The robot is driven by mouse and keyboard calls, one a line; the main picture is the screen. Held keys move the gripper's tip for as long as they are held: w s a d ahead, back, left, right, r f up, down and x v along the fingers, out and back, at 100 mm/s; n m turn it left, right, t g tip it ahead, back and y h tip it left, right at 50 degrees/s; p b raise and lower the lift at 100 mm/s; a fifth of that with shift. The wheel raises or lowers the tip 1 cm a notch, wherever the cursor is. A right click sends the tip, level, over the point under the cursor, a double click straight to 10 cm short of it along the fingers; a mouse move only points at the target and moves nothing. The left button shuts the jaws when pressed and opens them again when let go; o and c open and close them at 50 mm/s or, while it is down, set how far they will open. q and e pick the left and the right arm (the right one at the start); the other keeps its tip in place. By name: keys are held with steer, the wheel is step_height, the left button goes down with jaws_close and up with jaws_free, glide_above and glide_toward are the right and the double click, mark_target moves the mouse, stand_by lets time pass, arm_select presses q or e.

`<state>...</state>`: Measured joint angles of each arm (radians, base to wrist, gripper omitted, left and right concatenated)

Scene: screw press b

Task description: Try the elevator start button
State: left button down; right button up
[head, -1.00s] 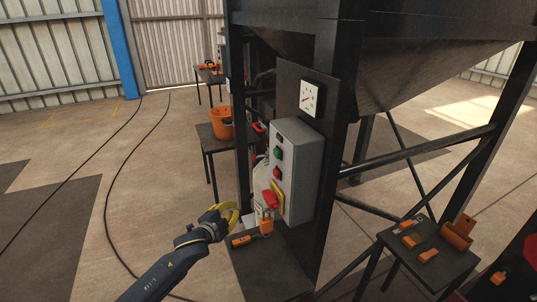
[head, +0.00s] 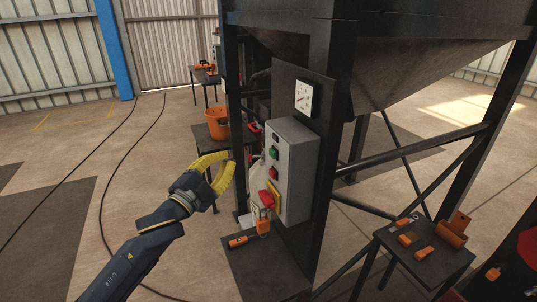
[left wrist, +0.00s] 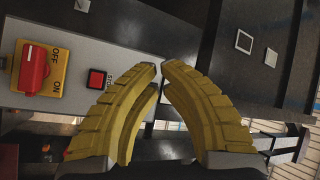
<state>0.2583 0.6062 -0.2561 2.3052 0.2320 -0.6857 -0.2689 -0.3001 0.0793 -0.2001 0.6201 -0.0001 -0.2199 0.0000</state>
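A grey control box (head: 297,165) is on the black frame in the head view. Its side carries a green button (head: 273,153), a red button (head: 273,172) below it, and a red switch on a yellow plate (head: 272,198). In the left wrist view, the red button (left wrist: 98,78) reads STOP, and the red switch (left wrist: 35,68) is marked OFF and ON. The green button is not seen there. My left gripper (head: 230,165) is left of the box, near button height and apparently apart from it. Its yellow fingertips (left wrist: 160,68) almost meet, with nothing between them.
A dial gauge (head: 305,98) is above the box. An orange tag (head: 263,227) hangs below the switch, near an orange item (head: 238,241). An orange bucket (head: 216,125) stands behind my gripper. A small table (head: 440,262) with orange parts is at right. Cables cross the left floor.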

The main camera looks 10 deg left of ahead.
arm_select(q)
steer(key=shift+d+r, duration=0.1)
steer(key=shift+d, duration=0.05)
stand_by(0.3)
steer(key=w+d, duration=0.5)
steer(key=d, duration=0.2)
stand_by(0.3)
stand_by(1.6)
steer(key=shift+w+d, duration=0.25)
steer(key=shift+d, duration=0.05)
steer(key=shift+w+d, duration=0.3)
steer(key=shift+d, duration=0.1)
stand_by(1.0)
steer(key=shift+s+a, duration=0.1)
stand_by(0.3)
steer(key=shift+s+a, duration=0.45)
steer(key=shift+a, duration=0.15)
steer(key=shift+s+a, duration=0.75)
steer(key=shift+a, duration=0.3)
steer(key=shift+s+a, duration=0.7)
steer(key=shift+a, duration=0.3)
